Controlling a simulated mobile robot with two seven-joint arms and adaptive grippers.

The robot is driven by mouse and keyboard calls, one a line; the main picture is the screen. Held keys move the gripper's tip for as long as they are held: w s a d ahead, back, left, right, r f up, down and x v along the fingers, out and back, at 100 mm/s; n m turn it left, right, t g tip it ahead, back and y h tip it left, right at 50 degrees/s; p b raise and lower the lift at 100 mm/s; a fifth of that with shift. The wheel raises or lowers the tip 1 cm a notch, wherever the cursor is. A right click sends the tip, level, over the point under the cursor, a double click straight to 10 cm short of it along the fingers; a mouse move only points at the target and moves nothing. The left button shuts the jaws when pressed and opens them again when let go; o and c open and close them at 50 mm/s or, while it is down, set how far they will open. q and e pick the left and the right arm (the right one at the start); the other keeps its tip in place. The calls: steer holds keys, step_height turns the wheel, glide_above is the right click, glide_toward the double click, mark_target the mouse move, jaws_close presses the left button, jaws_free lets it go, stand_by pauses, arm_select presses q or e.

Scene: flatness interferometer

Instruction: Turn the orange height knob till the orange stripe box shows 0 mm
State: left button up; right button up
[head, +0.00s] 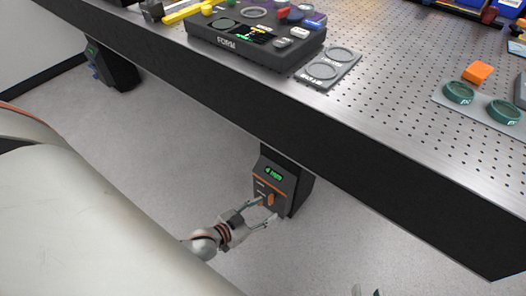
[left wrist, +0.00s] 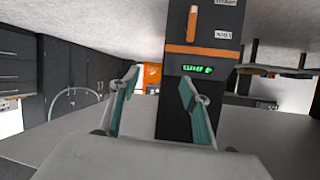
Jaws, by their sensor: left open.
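The orange stripe box (head: 296,190) is a dark unit below the table edge, with an orange stripe and a green display (head: 274,172) that appears to read 4 mm. The orange height knob (head: 270,199) is an upright bar on its front. My left gripper (head: 266,210) is open and empty in front of the knob, its fingers seeming close to it. In the left wrist view the picture is upside down: the knob (left wrist: 192,23) lies beyond and above the open fingers (left wrist: 160,77), not between them. Two tips of my right gripper (head: 366,292) show at the bottom edge, mostly cut off.
The perforated table (head: 400,110) overhangs the box with a thick dark edge. On it stand a dark control console (head: 255,40), a grey plate with rings (head: 328,68), green round parts (head: 459,92) and an orange block (head: 478,72). A similar blue-marked box (head: 110,66) is at far left. Floor is clear.

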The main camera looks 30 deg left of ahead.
arm_select(q)
steer(key=w+a+f+n+y+b, duration=0.15)
steer(key=a+f+b, duration=0.4)
steer(key=f, duration=0.55)
steer(key=w+a+f+n+y+b, duration=0.15)
steer(key=a+f+b, duration=0.35)
steer(key=f, duration=0.6)
steer(key=b+x, duration=0.2)
steer(key=x, duration=0.5)
steer(key=shift+w+a+r+n+h, duration=0.2)
steer(key=shift+w+a+n+h, duration=0.05)
steer(key=shift+w+n+h, duration=0.2)
arm_select(e)
steer(key=a+f+m, duration=0.1)
steer(key=m, duration=0.1)
steer(key=a+f+m, duration=0.1)
steer(key=m, duration=0.1)
steer(key=s+a+f+m, duration=0.1)
steer(key=f+m, duration=0.1)
steer(key=shift+f+m, duration=0.1)
steer(key=shift+m, duration=0.2)
arm_select(q)
steer(key=c, duration=1.1)
